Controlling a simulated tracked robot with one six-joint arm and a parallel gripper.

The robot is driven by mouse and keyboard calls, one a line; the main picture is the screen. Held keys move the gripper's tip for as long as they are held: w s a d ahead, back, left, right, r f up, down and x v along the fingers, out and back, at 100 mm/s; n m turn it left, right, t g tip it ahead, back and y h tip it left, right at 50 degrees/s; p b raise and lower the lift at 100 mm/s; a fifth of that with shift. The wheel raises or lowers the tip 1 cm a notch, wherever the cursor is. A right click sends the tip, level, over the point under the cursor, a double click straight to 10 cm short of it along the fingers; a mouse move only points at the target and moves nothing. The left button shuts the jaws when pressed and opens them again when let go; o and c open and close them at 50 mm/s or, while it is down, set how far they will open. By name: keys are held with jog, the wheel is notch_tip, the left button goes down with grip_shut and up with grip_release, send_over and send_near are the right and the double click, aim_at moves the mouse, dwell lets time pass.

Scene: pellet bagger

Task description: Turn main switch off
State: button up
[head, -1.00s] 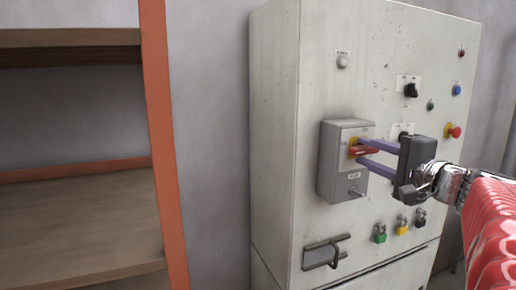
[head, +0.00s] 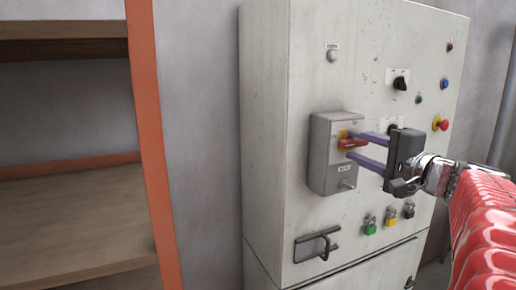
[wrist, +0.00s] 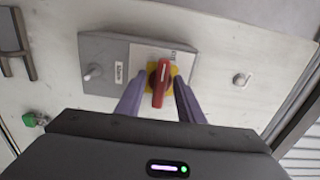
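The main switch is a red rotary handle (head: 352,144) on a yellow plate (wrist: 152,67), set in a grey box (head: 325,153) on the cabinet front. In the head view the handle lies roughly level; in the turned wrist view the red handle (wrist: 161,84) stands upright. My gripper (head: 349,144) is at the switch, one purple finger above the handle and one below it. In the wrist view the fingers (wrist: 159,82) flank the handle with a gap on each side, so the gripper looks open and not clamped on it.
A silver toggle (head: 347,184) sits low on the grey box. An orange-framed shelf (head: 150,140) stands left.

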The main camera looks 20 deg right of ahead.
jog(key=s, duration=1.3)
jog(key=shift+s+d, duration=0.2)
jog(key=shift+s, duration=0.05)
jog(key=shift+f, duration=0.1)
jog(key=w+a+f+n+g+y, duration=0.15)
jog(key=a+f+g+y, duration=0.25)
jog(key=a+f, duration=0.45)
jog(key=w+a+f+g+y, duration=0.3)
jog(key=a+f+g, duration=0.1)
jog(key=a+f, duration=0.4)
jog(key=s+a+f+n+g+h, duration=0.2)
jog(key=s+a+f+n+h, duration=0.1)
jog(key=a+f+n, duration=0.3)
jog(key=s+a+f+n+g+h, duration=0.2)
jog(key=s+a+f+n+h, duration=0.1)
jog(key=a+f+n, duration=0.4)
jog(key=a+n+h, duration=0.1)
jog(key=n, duration=0.2)
jog(key=shift+a+h, duration=0.3)
jog(key=shift+a, duration=0.05)
